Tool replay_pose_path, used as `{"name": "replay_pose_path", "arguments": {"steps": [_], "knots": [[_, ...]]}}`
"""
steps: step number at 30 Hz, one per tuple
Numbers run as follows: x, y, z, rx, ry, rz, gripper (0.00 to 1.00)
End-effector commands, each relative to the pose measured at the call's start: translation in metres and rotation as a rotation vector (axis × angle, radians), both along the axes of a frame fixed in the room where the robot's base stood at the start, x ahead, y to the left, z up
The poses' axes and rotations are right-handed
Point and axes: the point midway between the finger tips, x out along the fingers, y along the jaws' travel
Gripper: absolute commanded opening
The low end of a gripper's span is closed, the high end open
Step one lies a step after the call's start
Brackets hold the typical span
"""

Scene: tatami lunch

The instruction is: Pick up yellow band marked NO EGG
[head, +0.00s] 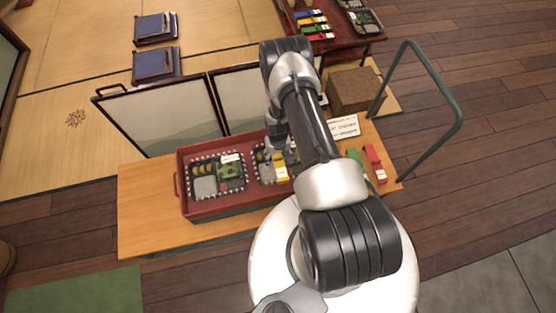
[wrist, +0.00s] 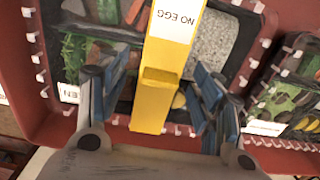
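The yellow band (head: 280,168) lies across the right-hand bento box (head: 266,178) in the red tray (head: 213,208). In the wrist view, the band (wrist: 161,100) runs upright through the middle, with NO EGG on its white label (wrist: 175,20). My gripper (wrist: 160,72) is open, with one blue-padded finger on each side of the band. Small gaps seem to show between the fingers and the band. In the head view my arm hides part of the right-hand box, and my fingertips are hard to make out.
Another bento box (head: 217,175) sits at the tray's left. A green band (head: 354,155), a red band (head: 375,160) and a card (head: 344,126) lie on the counter's right. A low screen (head: 165,110) and a green rail (head: 440,84) stand nearby. The counter's left end (head: 145,190) is clear.

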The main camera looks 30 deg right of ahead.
Motion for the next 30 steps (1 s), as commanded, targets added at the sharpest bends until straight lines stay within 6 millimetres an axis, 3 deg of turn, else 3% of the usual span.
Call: {"name": "replay_pose_path", "arguments": {"steps": [19, 30], "knots": [[-0.0003, 0.0001, 0.0002, 0.0, 0.001, 0.0, 0.17], [0.0001, 0.0, 0.006, 0.0, 0.0, 0.0, 0.15]]}}
